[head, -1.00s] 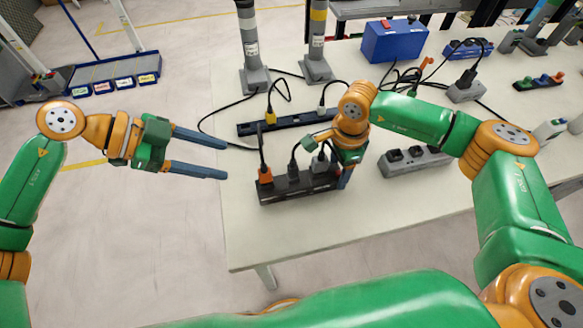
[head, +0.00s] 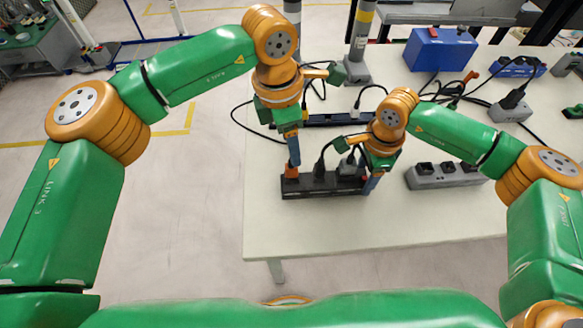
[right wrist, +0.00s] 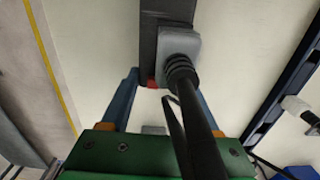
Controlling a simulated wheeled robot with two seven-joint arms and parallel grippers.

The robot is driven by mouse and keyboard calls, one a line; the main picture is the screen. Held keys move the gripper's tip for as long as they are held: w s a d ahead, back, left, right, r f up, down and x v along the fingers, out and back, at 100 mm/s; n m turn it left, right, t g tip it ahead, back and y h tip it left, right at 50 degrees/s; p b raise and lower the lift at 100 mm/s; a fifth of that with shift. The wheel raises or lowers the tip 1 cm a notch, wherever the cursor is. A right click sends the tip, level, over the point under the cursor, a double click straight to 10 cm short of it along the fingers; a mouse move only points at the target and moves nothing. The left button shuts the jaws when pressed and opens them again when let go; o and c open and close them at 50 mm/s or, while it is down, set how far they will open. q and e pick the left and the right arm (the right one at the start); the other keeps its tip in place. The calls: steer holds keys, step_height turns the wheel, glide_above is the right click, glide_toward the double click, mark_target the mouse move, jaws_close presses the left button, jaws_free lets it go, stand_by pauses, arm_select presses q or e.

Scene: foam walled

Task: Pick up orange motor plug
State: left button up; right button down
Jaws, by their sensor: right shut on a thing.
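The orange motor plug (head: 291,171) stands in the left end of a black power strip (head: 322,187) on the table. My left gripper (head: 294,160) points down right above the plug, its blue fingers seen edge-on at or just over it. Whether they are apart or touch the plug is hard to tell. My right gripper (head: 371,184) is shut on the right end of the strip. In the right wrist view its blue fingers flank the strip (right wrist: 160,14), beside a grey plug (right wrist: 181,58) with a black cable.
More plugs with black cables stand in the strip between my grippers. A dark strip (head: 335,119) lies behind and a grey socket block (head: 445,176) to the right. A blue box (head: 440,50) stands at the back. The table front is clear.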

mark_target(291, 167)
arm_select(q)
steer(key=f, duration=0.6)
steer(key=shift+s+d+f, duration=0.15)
steer(key=shift+s+d, duration=0.1)
steer(key=shift+s, duration=0.1)
jaws_close()
